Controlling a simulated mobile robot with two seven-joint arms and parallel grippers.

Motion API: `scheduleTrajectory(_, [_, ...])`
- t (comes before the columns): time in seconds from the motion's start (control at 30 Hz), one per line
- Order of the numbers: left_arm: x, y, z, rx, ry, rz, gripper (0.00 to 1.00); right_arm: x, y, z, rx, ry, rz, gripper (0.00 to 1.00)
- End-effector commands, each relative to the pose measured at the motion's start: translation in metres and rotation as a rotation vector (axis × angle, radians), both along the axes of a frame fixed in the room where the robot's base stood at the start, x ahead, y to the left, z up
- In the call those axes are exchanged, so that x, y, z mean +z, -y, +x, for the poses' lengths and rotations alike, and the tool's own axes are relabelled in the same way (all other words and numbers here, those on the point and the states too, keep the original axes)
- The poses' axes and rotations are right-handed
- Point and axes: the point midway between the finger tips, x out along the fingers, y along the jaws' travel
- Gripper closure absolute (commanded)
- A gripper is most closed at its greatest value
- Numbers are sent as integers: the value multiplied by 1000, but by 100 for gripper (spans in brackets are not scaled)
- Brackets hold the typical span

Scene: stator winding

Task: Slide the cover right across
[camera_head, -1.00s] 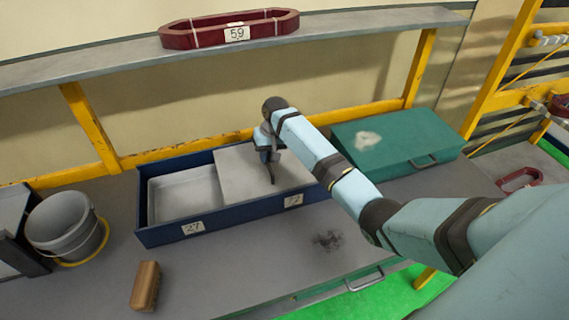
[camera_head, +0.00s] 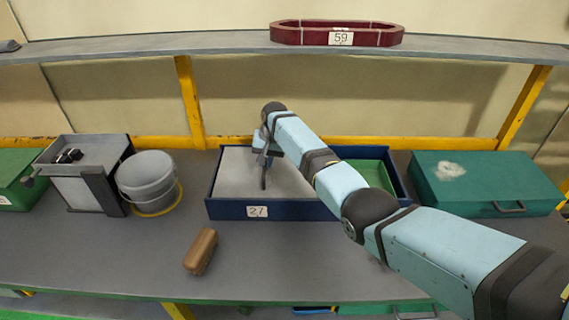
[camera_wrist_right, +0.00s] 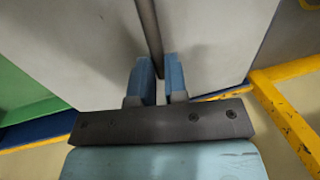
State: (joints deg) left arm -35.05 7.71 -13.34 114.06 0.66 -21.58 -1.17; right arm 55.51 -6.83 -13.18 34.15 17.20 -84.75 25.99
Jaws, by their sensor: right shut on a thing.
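The blue two-part box (camera_head: 290,210) stands on the bench with a label 27 on its front. Its flat grey cover (camera_head: 232,172) lies over the left part; it also fills much of the right wrist view (camera_wrist_right: 70,50). The right part (camera_head: 378,175) is uncovered and shows a green inside, partly hidden by my right arm. My right gripper (camera_head: 265,158) is above the cover, shut on its dark upright handle (camera_head: 263,179). In the right wrist view the handle (camera_wrist_right: 150,30) runs between the fingers (camera_wrist_right: 160,70). My left gripper is not in view.
A grey bucket (camera_head: 147,178) and a grey case (camera_head: 85,155) stand left of the box. A brown block (camera_head: 200,251) lies in front. A green case (camera_head: 485,180) stands at the right. A shelf (camera_head: 180,42) with a dark red coil (camera_head: 300,33) runs above.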

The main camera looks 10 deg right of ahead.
Motion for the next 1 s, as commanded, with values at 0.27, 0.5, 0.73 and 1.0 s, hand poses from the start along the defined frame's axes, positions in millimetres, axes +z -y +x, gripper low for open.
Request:
scheduleTrajectory(0.27, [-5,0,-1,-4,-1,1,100,0,-14,4,-1,4,-1,100])
scheduleTrajectory(0.5, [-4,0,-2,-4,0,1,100,1,-15,5,-1,4,1,100])
scheduleTrajectory(0.73, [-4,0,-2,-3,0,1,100,1,-15,4,-1,4,1,64])
scheduleTrajectory(1.0, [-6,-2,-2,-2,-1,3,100,1,-14,4,-1,3,-1,61])
